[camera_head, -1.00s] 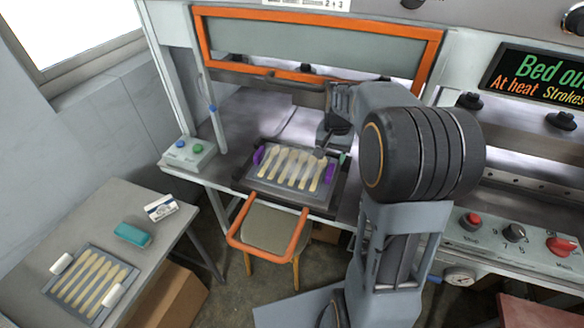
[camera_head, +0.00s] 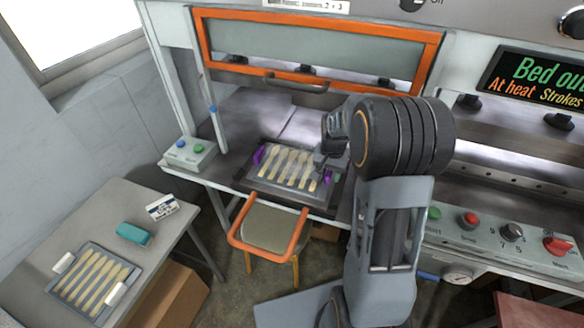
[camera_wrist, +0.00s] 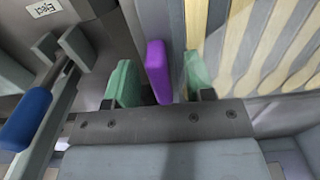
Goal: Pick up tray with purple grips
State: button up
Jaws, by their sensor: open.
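The tray with purple grips (camera_head: 282,186) lies on the press bed below the orange-framed guard, with several wooden spoons in a row on it. Its left purple grip (camera_head: 259,154) is clear. Its right side is partly hidden by my arm. In the wrist view the right purple grip (camera_wrist: 158,70) stands between the two green fingertips of my gripper (camera_wrist: 157,84). The gripper is open, with a visible gap on the left of the grip and a smaller one on the right. Wooden spoons (camera_wrist: 240,45) show beside it.
A second tray with white grips (camera_head: 83,310) holds spoons on the left side table, near a teal block (camera_head: 133,234) and a small labelled box (camera_head: 162,207). An orange-railed stool (camera_head: 270,232) stands before the press. A blue-ended lever (camera_wrist: 28,118) is near my gripper.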

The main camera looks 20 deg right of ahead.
jog(key=shift+c, duration=0.3)
grip_shut()
jog(key=shift+r, duration=0.15)
